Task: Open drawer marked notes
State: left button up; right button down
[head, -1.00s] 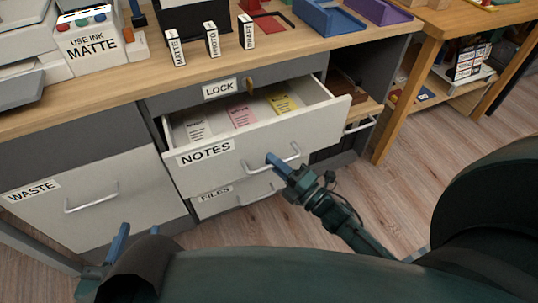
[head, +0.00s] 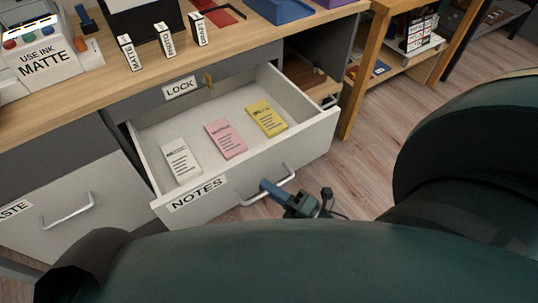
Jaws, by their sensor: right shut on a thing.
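The drawer marked NOTES (head: 310,147) stands well out from the desk. White, pink and yellow note pads lie on its floor: the white pad (head: 180,161), the pink pad (head: 226,139) and the yellow pad (head: 267,118). Its label (head: 199,194) is on the left part of the front. My right gripper (head: 268,187) is shut on the drawer's bar handle (head: 286,177), below and in front of the drawer. My left gripper is not in view.
A LOCK panel (head: 180,88) with a key (head: 208,80) is above the drawer. The WASTE drawer (head: 95,222) at left is shut. MATTE and other small labelled boxes stand on the desktop (head: 235,48). Wood floor (head: 375,160) is clear at right.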

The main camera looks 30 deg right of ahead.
jog(key=c, duration=1.5)
grip_release()
jog(key=v, duration=1.3)
jog(key=shift+r, duration=0.15)
